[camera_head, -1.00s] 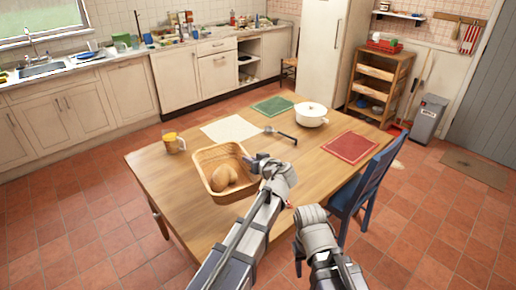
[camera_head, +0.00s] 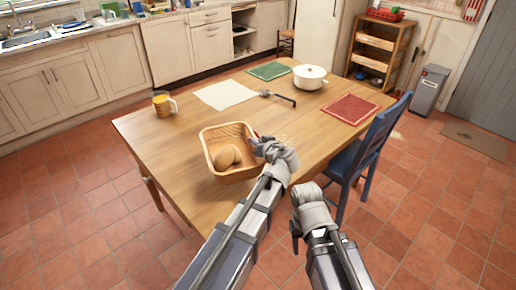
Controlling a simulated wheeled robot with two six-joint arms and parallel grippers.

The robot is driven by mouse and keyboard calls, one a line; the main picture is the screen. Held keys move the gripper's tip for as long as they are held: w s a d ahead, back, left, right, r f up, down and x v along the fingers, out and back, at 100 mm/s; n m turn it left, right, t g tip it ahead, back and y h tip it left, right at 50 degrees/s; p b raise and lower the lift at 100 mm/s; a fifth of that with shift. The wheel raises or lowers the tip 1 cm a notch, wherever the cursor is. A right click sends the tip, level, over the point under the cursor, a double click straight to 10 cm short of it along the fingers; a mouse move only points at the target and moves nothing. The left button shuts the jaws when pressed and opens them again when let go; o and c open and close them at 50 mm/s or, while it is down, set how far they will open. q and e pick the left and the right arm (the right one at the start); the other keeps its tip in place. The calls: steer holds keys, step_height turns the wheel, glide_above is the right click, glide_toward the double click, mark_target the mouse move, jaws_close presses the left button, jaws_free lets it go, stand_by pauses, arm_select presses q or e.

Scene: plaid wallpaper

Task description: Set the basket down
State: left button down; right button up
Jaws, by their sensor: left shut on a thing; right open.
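The wicker basket (camera_head: 236,174) is at the near part of the wooden table (camera_head: 180,135). A round brown bread-like item (camera_head: 224,157) lies inside it. My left gripper (camera_head: 262,143) is shut on the basket's right rim; its fingertips are small and partly hidden by the wrist. I cannot tell whether the basket's bottom touches the tabletop. My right gripper (camera_head: 297,236) is open and empty, low beside the table's near right edge.
A mug with an amber front (camera_head: 164,104), a white cloth (camera_head: 225,95), a green mat (camera_head: 270,71), a white pot (camera_head: 309,77), a dark utensil (camera_head: 278,97) and a red mat (camera_head: 350,109) lie on the table. A blue chair (camera_head: 377,137) stands at the right edge.

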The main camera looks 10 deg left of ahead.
mark_target(256, 159)
arm_select(q)
steer(key=shift+f+b, duration=3.65)
steer(key=shift+f, duration=0.55)
steer(key=shift+f, duration=0.15)
steer(key=c, duration=1)
jaws_free()
steer(key=shift+o, duration=0.2)
steer(key=shift+r, duration=0.2)
